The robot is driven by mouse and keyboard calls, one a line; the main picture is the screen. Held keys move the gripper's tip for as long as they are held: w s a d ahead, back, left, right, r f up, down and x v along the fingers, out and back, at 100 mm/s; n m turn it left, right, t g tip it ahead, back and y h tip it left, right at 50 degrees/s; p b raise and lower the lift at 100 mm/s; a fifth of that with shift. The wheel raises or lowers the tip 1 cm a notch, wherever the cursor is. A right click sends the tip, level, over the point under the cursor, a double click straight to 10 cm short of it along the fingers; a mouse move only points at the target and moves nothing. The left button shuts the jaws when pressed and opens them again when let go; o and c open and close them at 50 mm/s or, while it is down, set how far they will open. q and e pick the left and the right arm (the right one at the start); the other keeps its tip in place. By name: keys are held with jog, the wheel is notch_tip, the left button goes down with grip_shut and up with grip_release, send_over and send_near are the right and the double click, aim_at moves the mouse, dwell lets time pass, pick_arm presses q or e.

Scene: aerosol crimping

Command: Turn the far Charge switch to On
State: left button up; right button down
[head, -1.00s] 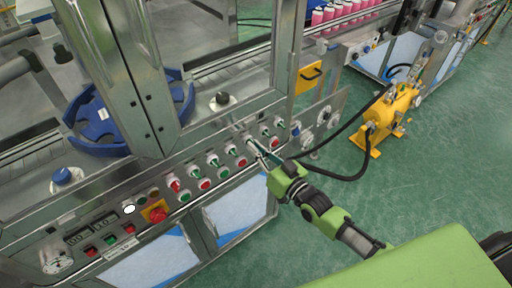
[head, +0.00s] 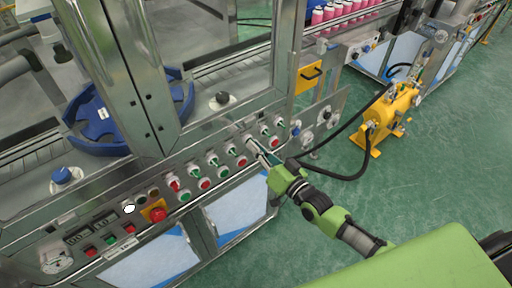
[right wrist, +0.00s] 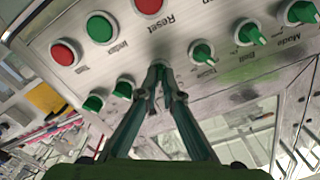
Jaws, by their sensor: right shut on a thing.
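My right gripper (head: 258,150) reaches to the control panel from the lower right. In the right wrist view its fingers (right wrist: 160,78) are shut on the knob of one selector switch in a row of green-knobbed switches. The fingertips hide most of that knob, so its setting cannot be told. No Charge label is readable. Two green switches (right wrist: 123,88) sit to its left in the wrist view. Several others, such as a green switch (right wrist: 203,53), continue to its right. My left gripper is out of view.
Red and green push buttons (head: 204,184) line the panel below the switches. A red emergency stop (head: 157,214) is further left. A black hose (head: 345,176) runs to a yellow machine (head: 395,105) at right. Green floor (head: 310,240) is clear in front.

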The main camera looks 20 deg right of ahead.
jog(key=c, duration=2.2)
grip_release()
jog(key=v, duration=1.2)
jog(key=s+d+f+n+g+h, duration=0.1)
jog(key=s+d+f+g+h, duration=0.15)
jog(key=f, duration=0.75)
jog(key=s+d+f+g+h, duration=0.15)
jog(key=s+f, duration=0.25)
jog(key=f, duration=0.6)
jog(key=s+d+f+n+g+h, duration=0.1)
jog(key=s+d+f+g, duration=0.15)
jog(key=f, duration=0.85)
jog(key=s+a+f+n+g, duration=0.1)
jog(key=s+f+g, duration=0.2)
jog(key=s+f, duration=0.3)
jog(key=s+a+f+g, duration=0.2)
jog(key=s+f, duration=0.4)
jog(key=s, duration=0.8)
jog(key=s+a+f+n+g+h, duration=0.1)
jog(key=s+f+g, duration=0.3)
jog(key=s, duration=0.6)
jog(key=shift+a+f+n+g, duration=0.15)
jog(key=shift+f, duration=0.5)
jog(key=shift+a+f+n+g, duration=0.1)
jog(key=shift+f+n, duration=0.05)
jog(key=shift+f, duration=0.5)
